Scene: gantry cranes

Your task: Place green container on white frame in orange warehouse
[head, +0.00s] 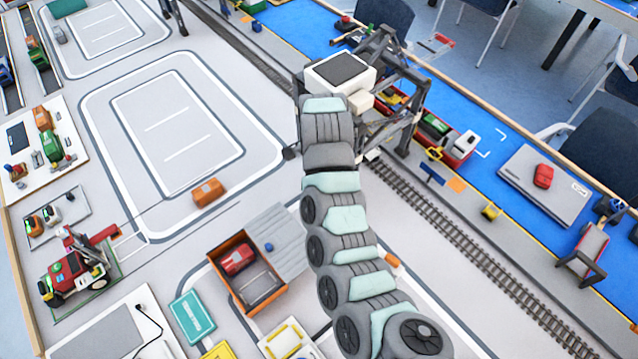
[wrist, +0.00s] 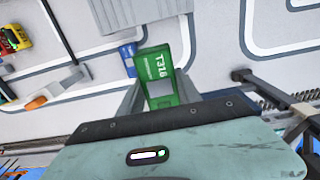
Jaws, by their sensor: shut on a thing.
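My gripper (wrist: 160,90) is shut on a green container (wrist: 158,68) marked T318, held between its grey fingers in the wrist view. In the head view my arm hides the fingers and the held container. The orange warehouse (head: 232,281) is an open-topped orange box at the lower middle of the head view, left of my arm. Inside it, a red item (head: 238,259) lies at the far end. A pale frame-like outline (head: 262,287) shows in its nearer part; details are too small to tell.
The gantry (head: 405,90) spans rails at right.

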